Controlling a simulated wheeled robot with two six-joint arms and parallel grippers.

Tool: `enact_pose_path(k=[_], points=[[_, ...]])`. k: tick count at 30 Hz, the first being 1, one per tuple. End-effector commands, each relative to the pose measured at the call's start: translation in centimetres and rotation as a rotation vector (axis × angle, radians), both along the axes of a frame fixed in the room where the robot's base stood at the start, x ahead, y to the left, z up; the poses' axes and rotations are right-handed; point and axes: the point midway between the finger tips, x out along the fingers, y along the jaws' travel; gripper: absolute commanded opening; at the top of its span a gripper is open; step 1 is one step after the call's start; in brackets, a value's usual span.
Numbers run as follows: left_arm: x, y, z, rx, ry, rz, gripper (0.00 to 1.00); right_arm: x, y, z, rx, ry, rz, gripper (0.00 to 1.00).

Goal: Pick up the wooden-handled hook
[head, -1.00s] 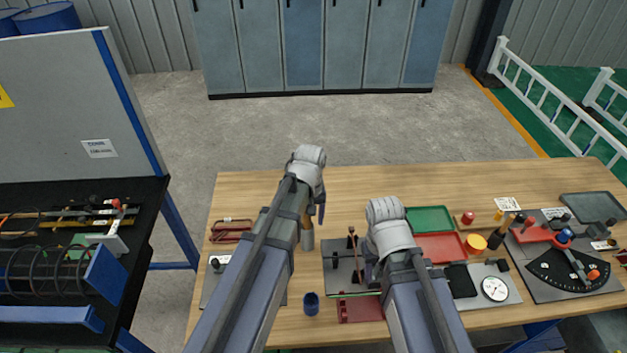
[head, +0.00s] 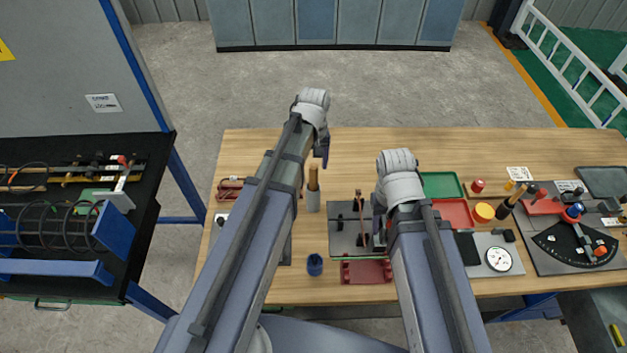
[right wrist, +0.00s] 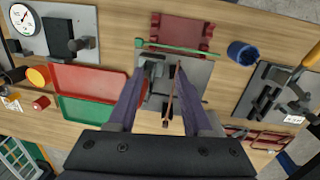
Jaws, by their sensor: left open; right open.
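A light wooden handle (head: 313,179) stands upright out of a pale grey cup, beside the left forearm in the head view. It may be the hook's handle; its lower end is hidden in the cup. My left gripper (head: 322,152) is open above and just beyond this handle, apart from it in the picture. My right gripper (head: 379,222) is open over the right side of a dark plate. In the right wrist view, its open fingers (right wrist: 168,95) stand on either side of a thin brown rod (right wrist: 171,98) on that plate; I see no contact.
A blue cup (head: 315,265) and a red block (head: 366,272) sit at the near edge. Green (head: 441,185) and red (head: 453,214) trays lie right of the right gripper. A gauge plate (head: 499,260) stands further right. The far tabletop is clear.

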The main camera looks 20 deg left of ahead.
Motion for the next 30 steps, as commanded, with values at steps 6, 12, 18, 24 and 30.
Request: enact_pose_path(k=[6,12,18,24,30], points=[[-0.3,-0.1,-1.8,0.0,0.0,0.0,0.69,0.0,0.0,-1.8,-0.001,0.0,0.003,0.5],[-0.6,-0.3,-4.4,0.0,0.0,0.0,0.69,0.0,0.0,-4.4,-0.001,0.0,0.007,0.5],[-0.6,-0.2,-5.3,0.0,0.0,0.0,0.69,0.0,0.0,-5.3,-0.001,0.0,0.007,0.5],[-0.6,-0.2,-5.1,0.0,0.0,0.0,0.68,0.0,0.0,-5.1,-0.001,0.0,0.007,0.5],[-0.6,-0.2,-5.1,0.0,0.0,0.0,0.46,0.0,0.0,-5.1,-0.001,0.0,0.007,0.5]])
